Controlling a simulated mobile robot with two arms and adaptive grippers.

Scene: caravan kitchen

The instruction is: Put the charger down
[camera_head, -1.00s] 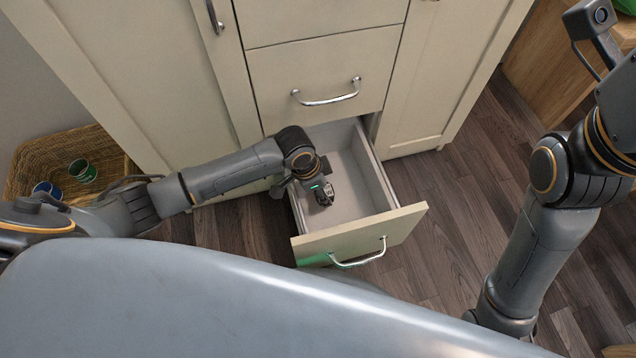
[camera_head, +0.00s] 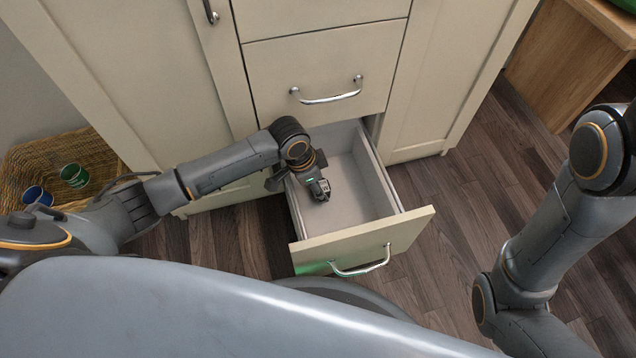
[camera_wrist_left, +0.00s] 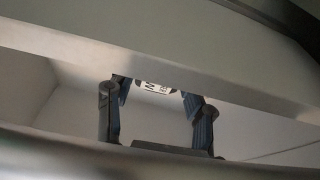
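My left gripper (camera_head: 319,187) reaches down into the open drawer (camera_head: 405,225), near its left side. In the left wrist view, the two fingers of my left gripper (camera_wrist_left: 155,105) stand apart with a small dark thing with white lettering (camera_wrist_left: 155,88) between them, likely the charger. A pale band hides the fingertips and part of this thing, so I cannot tell whether the fingers touch it or whether it rests on the drawer floor. My right arm enters at the right of the head view; its gripper is out of view.
A closed drawer (camera_head: 320,75) sits above the open one, with cabinet doors on both sides. The right part of the open drawer is empty. A wicker basket (camera_head: 90,150) with a blue cup (camera_head: 38,195) and a green cup (camera_head: 74,175) stands at left. Floor is clear at right.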

